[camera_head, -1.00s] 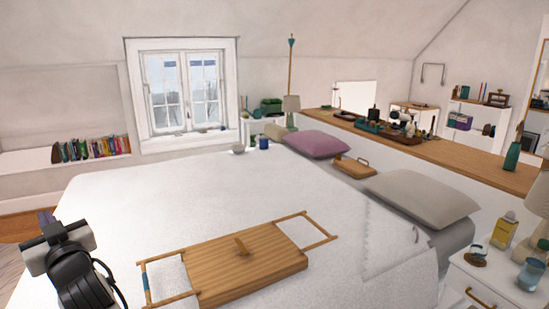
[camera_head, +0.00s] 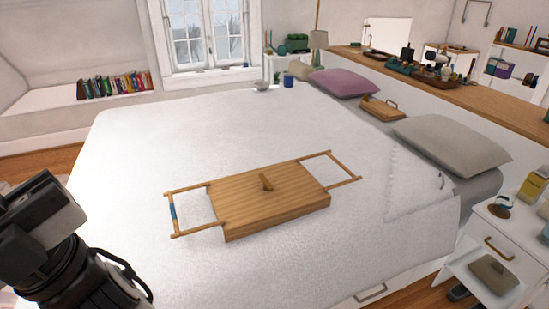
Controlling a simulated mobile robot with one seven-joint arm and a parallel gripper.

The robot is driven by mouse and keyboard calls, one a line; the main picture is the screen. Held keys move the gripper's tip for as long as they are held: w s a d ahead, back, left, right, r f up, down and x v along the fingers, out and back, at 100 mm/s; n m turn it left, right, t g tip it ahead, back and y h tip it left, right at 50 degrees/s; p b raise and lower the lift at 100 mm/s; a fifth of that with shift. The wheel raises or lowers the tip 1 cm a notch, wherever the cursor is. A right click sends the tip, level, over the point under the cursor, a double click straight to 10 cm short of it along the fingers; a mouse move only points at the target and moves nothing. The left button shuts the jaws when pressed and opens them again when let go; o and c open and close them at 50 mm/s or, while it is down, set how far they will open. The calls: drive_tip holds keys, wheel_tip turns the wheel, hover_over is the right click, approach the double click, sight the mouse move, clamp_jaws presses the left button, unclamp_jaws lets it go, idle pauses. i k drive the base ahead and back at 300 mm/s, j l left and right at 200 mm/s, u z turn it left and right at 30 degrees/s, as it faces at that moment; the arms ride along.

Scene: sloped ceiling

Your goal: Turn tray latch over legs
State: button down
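A wooden tray (camera_head: 285,205) lies on the white bed in the head view, underside up. A leg frame (camera_head: 190,212) folds out flat at its left end, with a blue band (camera_head: 172,211) on its outer bar. A second leg frame (camera_head: 343,167) extends flat at its right end. My gripper's fingers cannot be made out.
The bed (camera_head: 130,190) is clear around the tray. Grey (camera_head: 452,145) and purple (camera_head: 343,82) pillows lie along the far side, with a small wooden object (camera_head: 383,108) between them. A white nightstand (camera_head: 505,235) holding several items stands at the right.

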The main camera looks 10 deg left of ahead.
sight(264, 180)
drive_tip(key=i+j, duration=0.7)
drive_tip(key=l+u, duration=0.35)
drive_tip(key=u, duration=0.15)
drive_tip(key=k+l+u, duration=0.15)
drive_tip(key=l+u, duration=0.3)
drive_tip(key=j, duration=0.1)
